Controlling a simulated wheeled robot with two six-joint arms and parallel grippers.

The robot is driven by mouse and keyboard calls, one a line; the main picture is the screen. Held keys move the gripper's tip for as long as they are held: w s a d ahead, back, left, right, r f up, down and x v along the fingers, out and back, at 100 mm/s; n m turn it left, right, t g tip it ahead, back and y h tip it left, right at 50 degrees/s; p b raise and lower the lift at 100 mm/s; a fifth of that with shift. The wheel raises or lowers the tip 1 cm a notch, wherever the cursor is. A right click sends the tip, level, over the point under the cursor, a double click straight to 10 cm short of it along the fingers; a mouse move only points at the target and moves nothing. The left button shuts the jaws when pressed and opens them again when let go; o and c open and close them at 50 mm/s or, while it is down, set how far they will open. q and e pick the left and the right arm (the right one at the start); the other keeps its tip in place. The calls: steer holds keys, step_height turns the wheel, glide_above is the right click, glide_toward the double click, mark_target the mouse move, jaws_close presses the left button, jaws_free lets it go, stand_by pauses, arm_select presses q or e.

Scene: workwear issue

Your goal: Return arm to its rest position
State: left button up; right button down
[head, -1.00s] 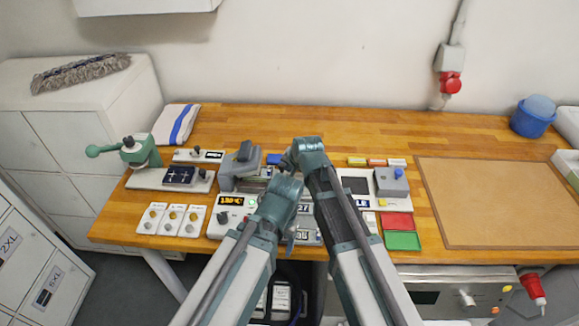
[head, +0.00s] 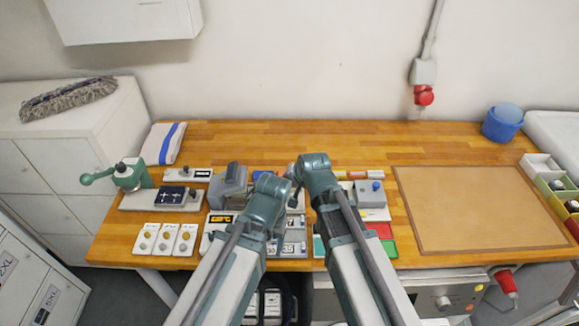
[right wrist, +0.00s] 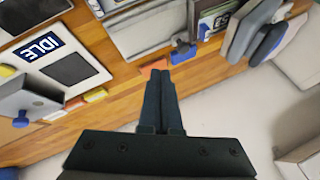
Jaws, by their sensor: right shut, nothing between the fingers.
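My right gripper (right wrist: 158,75) is shut and empty in the right wrist view, its two dark fingers pressed together above the bench. In the head view the right arm reaches up the middle, its teal wrist over the devices on the wooden bench (head: 260,133). My left arm comes in beside it, its teal wrist (head: 266,198) lower and left, also over the devices. The left gripper's fingers are not clear, so its opening cannot be told. The two wrists are close together, and they hide part of the devices behind them.
A green clamp-like device (head: 128,175) and white cards with round knobs (head: 165,238) lie left. A folded striped cloth (head: 164,143) lies behind. A brown mat (head: 465,210) fills the right, bare. A blue tub (head: 502,123) stands at the back right. A screen reading IDLE (right wrist: 39,48) shows in the right wrist view.

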steer(key=s+d+f+n+g+h+b, duration=0.1)
steer(key=s+f+n+g, duration=0.1)
steer(key=s, duration=0.4)
steer(key=s+d+f+n+g+h+b, duration=0.1)
steer(key=s+d+f+n+g, duration=0.1)
steer(key=s, duration=0.4)
steer(key=s+d+f+n+g+h+b, duration=0.1)
steer(key=s+d+f+n+g, duration=0.1)
steer(key=s, duration=0.4)
steer(key=shift+s+d+f+n+h, duration=0.2)
steer(key=shift+f+n+h, duration=0.3)
steer(key=shift+n, duration=0.4)
steer(key=shift+s+d+g, duration=0.15)
steer(key=shift+s+g, duration=0.25)
